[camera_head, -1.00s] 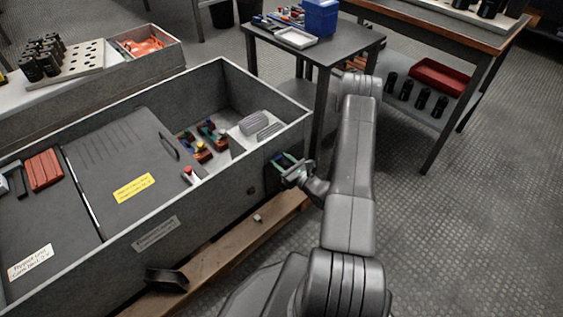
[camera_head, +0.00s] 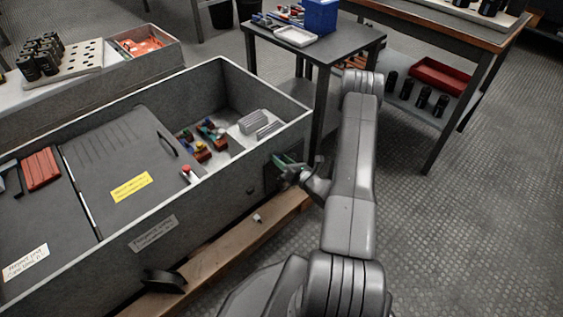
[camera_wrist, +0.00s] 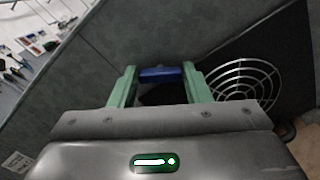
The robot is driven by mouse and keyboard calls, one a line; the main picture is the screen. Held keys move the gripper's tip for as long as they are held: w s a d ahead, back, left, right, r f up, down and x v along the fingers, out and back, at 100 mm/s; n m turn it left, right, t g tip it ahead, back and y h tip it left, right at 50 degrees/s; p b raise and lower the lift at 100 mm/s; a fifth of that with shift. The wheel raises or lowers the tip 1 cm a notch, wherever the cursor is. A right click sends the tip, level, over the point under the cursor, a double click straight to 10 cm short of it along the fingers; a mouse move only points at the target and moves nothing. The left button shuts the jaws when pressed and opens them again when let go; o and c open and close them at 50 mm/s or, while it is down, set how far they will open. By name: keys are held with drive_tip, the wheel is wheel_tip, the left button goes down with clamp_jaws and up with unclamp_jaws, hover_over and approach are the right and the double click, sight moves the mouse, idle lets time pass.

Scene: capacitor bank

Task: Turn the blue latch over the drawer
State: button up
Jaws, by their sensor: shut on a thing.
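The blue latch (camera_wrist: 160,74) shows in the wrist view as a short blue bar between the tips of my gripper's green fingers (camera_wrist: 158,82). The fingers touch it at both ends, and it lies nearly level in that picture. In the head view my gripper (camera_head: 280,161) is at the right end of the grey cabinet's front wall (camera_head: 205,213), by a dark panel. The latch itself is too small to make out there. The drawer cannot be made out clearly in either view.
A round wire fan guard (camera_wrist: 243,82) sits right of my fingers on a dark panel. A wooden pallet edge (camera_head: 225,250) runs below the cabinet. A small table (camera_head: 345,40) stands behind my arm. The floor at right is clear.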

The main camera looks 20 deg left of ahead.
drive_tip(key=m, duration=1.1)
drive_tip(key=shift+f, duration=0.25)
drive_tip(key=shift+m, duration=0.4)
drive_tip(key=o, duration=1)
drive_tip(key=shift+w, duration=0.1)
drive_tip(key=shift+d, duration=0.1)
drive_tip(key=p+v, duration=0.3)
drive_tip(key=v, duration=1)
drive_tip(key=shift+d, duration=0.35)
